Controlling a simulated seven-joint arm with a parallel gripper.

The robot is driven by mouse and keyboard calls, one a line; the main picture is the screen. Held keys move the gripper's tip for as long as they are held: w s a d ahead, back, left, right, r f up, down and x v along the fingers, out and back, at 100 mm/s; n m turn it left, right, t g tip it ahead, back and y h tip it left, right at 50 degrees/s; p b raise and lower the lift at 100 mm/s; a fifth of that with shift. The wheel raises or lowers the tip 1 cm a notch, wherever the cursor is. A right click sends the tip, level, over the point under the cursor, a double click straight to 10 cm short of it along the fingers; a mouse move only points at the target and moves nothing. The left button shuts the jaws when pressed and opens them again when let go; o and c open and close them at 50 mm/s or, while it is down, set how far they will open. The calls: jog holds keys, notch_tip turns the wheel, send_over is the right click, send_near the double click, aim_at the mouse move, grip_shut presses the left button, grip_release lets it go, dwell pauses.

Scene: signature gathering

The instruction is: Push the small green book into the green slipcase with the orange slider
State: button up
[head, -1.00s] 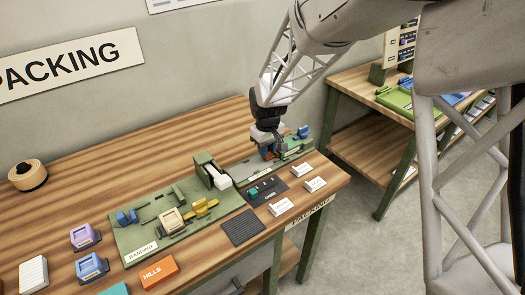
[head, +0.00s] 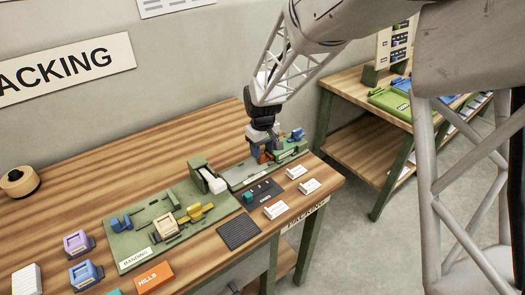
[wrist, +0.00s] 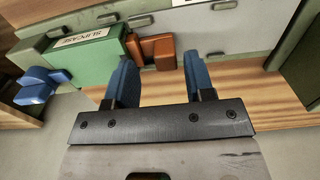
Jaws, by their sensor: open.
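My gripper (wrist: 160,68) is open, with its two blue fingers apart. In the head view my gripper (head: 263,145) is low over the far-right station on the bench. The orange slider (wrist: 163,50) is just beyond the fingertips, within the gap and nearer the left finger, which partly covers it. It shows in the head view as a small orange patch (head: 262,156). A green block with a white "SLIPCASE" label (wrist: 88,58) is left of the slider and close against it. I cannot tell the slipcase from the small green book here; no separate book is clear.
A blue clamp-like part (wrist: 38,84) is beyond the green block; it also shows in the head view (head: 297,134). A green banding board (head: 145,232), a dark card tray (head: 268,190) and white cards (head: 310,186) are nearby. The bench's back left is mostly clear.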

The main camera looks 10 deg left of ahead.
aim_at(263, 153)
jog(key=shift+r, duration=3.35)
jog(key=shift+s+d+r, duration=0.15)
jog(key=shift+d+r, duration=0.1)
jog(key=shift+d, duration=0.15)
jog(key=s+d+r+m+t, duration=0.1)
jog(key=s+d+r+m, duration=0.2)
jog(key=s+d+r, duration=0.55)
jog(key=s+d+r+m+t, duration=0.1)
jog(key=s+d+r+m, duration=0.3)
jog(key=s+d, duration=1)
jog(key=s+d+f+m, duration=0.1)
jog(key=s+d, duration=0.4)
jog(key=s, duration=0.6)
jog(key=shift+s+d+f+m+t, duration=0.15)
jog(key=shift+s+f+m+t, duration=0.15)
jog(key=shift+m, duration=0.3)
